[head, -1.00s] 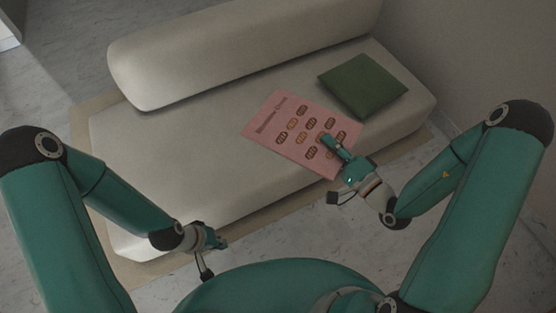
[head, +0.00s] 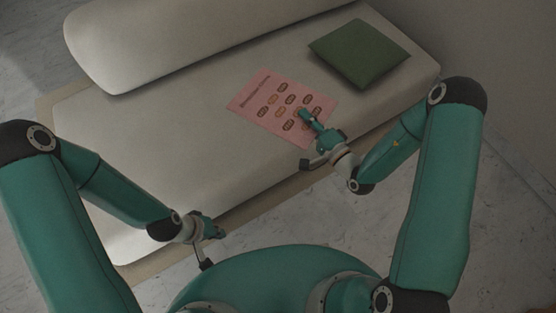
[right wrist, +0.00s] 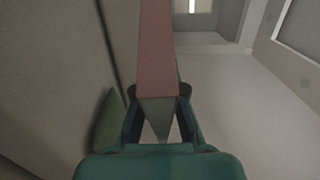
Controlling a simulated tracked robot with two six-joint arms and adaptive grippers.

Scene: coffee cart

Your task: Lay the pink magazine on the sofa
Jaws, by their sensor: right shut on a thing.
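The pink magazine (head: 268,92), printed with rows of small brown and orange pictures, is over the seat of the cream sofa (head: 180,140) in the head view. My right gripper (head: 308,122) is shut on its near right edge. In the right wrist view the magazine (right wrist: 158,50) is a pink strip running out from between the fingers. I cannot tell whether it touches the seat. My left gripper (head: 216,232) is low in front of the sofa's front edge, away from the magazine; its jaws are too small to judge.
A green cushion (head: 358,52) lies on the seat right of and behind the magazine. The long backrest (head: 170,40) runs along the back. The seat left of the magazine is bare. A wall (head: 470,50) stands beyond the sofa's right end.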

